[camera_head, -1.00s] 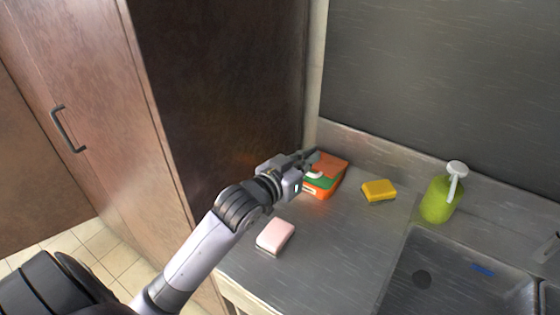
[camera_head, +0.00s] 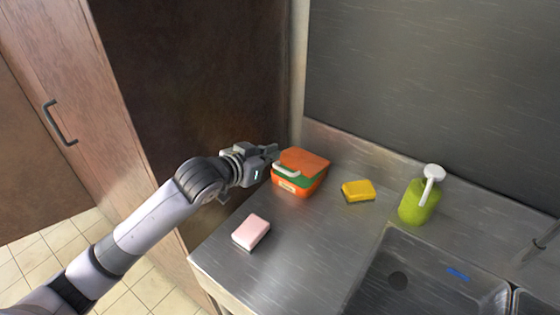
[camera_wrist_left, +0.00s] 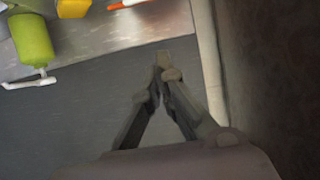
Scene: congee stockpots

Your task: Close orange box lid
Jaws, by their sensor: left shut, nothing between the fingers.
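The orange box (camera_head: 296,188) stands on the metal counter near the back wall. Its orange lid (camera_head: 308,160) lies over the top, with a green band and a white handle-like piece (camera_head: 286,170) showing at the front. I cannot tell whether the lid is fully down. My left gripper (camera_head: 275,152) is shut and empty, just left of the lid at about its height; whether it touches is unclear. In the left wrist view the shut fingertips (camera_wrist_left: 165,65) point toward the wall, and an orange edge (camera_wrist_left: 125,5) shows at the top. My right gripper is out of view.
A yellow sponge (camera_head: 358,191) lies right of the box, and a green pump bottle (camera_head: 416,205) stands farther right beside the sink (camera_head: 420,275). A pink block (camera_head: 251,232) lies in front. A dark cabinet side (camera_head: 190,80) rises close on the left.

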